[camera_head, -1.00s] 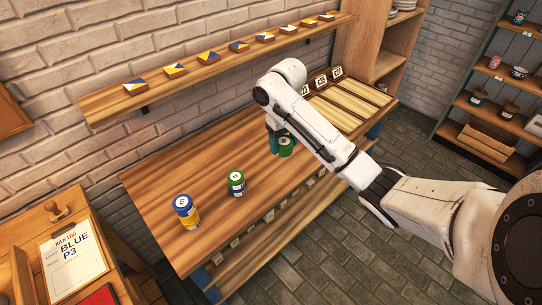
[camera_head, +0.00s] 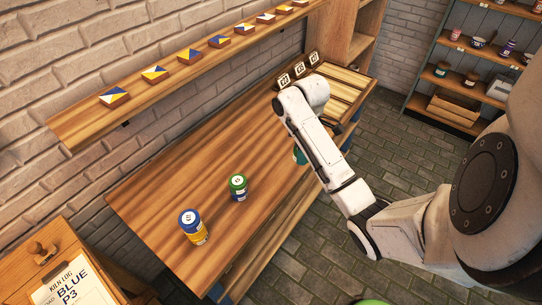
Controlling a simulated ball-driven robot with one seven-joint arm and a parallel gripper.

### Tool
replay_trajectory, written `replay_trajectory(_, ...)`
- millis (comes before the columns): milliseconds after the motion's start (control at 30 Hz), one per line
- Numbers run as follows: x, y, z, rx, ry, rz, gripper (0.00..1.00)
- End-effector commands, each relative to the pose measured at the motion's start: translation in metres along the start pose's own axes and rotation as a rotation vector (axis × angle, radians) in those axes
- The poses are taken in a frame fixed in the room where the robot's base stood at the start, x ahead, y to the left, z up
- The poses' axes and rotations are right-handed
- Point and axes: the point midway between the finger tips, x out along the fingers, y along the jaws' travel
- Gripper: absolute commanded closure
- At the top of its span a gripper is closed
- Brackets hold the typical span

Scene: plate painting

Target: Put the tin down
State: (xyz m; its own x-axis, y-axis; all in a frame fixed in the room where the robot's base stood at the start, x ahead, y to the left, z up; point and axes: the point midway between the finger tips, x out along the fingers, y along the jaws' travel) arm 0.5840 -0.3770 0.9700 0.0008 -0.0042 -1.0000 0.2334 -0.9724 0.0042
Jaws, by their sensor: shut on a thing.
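My arm (camera_head: 318,140) reaches over the right part of the wooden bench (camera_head: 165,195). My gripper is largely hidden behind the white forearm, and its fingertips do not show clearly. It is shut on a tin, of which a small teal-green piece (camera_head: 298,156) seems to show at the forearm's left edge. Whether this tin touches the bench cannot be told. A green tin (camera_head: 239,188) with a white label and a blue tin (camera_head: 193,227) with a yellow lower part stand upright on the bench, to the left and apart from my gripper.
A wall shelf (camera_head: 165,86) holds several painted tiles. Small signs (camera_head: 300,68) and a slatted rack (camera_head: 345,88) are at the bench's far right end. A kiln log board (camera_head: 70,290) reads BLUE P3. Bare bench lies between the green tin and my arm.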

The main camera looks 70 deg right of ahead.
Motion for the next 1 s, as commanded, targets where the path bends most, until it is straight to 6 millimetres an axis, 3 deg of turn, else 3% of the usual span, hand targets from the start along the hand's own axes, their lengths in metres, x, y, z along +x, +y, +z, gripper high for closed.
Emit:
replay_trajectory(233, 0.012, 0.008, -0.015, -0.003, 0.000, -0.004, 0.73)
replay_trajectory(667, 0.046, 0.052, -0.068, -0.001, 0.000, 0.000, 0.73)
replay_trajectory(767, 0.066, 0.062, -0.080, 0.001, -0.002, -0.003, 0.73)
replay_trajectory(1000, 0.088, 0.077, -0.098, 0.002, -0.001, -0.003, 0.73)
